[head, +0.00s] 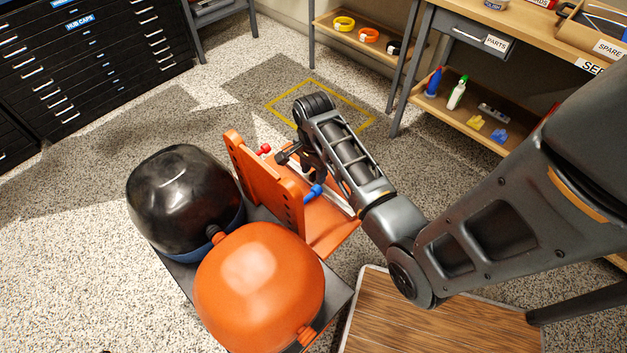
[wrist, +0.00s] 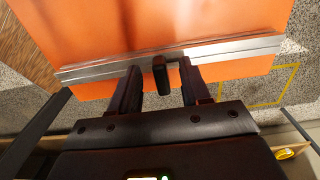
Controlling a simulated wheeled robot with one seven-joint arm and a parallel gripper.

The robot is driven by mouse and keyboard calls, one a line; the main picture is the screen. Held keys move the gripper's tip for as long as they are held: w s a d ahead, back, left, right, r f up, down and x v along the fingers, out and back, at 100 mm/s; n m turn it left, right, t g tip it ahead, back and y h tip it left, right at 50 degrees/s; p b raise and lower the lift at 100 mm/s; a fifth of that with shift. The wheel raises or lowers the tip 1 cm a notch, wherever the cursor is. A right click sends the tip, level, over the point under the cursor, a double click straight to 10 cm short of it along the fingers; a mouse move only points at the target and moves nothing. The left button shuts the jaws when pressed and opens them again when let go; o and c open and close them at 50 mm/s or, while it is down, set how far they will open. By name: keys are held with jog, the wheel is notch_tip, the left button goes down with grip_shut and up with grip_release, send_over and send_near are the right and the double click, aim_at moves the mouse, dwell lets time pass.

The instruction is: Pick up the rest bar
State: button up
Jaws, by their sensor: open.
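My gripper (head: 303,164) is over the orange stand (head: 268,185), pointing down toward its base. In the wrist view its two dark fingers (wrist: 159,68) are apart. A short black piece (wrist: 160,76) shows between them, with a gap on each side. A silver metal strip (wrist: 225,48) crosses the orange surface at the fingertips. I cannot tell for certain which of these is the rest bar. In the head view my gripper and arm hide part of the stand. A red piece (head: 264,149) and a blue piece (head: 314,191) show beside the stand's upright plate.
A black rounded wheel-like body (head: 178,195) and an orange one (head: 262,275) sit left of and in front of the stand. A wooden-topped surface (head: 435,325) lies at the lower right. Shelves (head: 372,50) and a black drawer cabinet (head: 90,70) stand behind, with open floor between.

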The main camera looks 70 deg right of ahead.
jog(key=shift+c, duration=0.3)
grip_shut()
dwell(0.3)
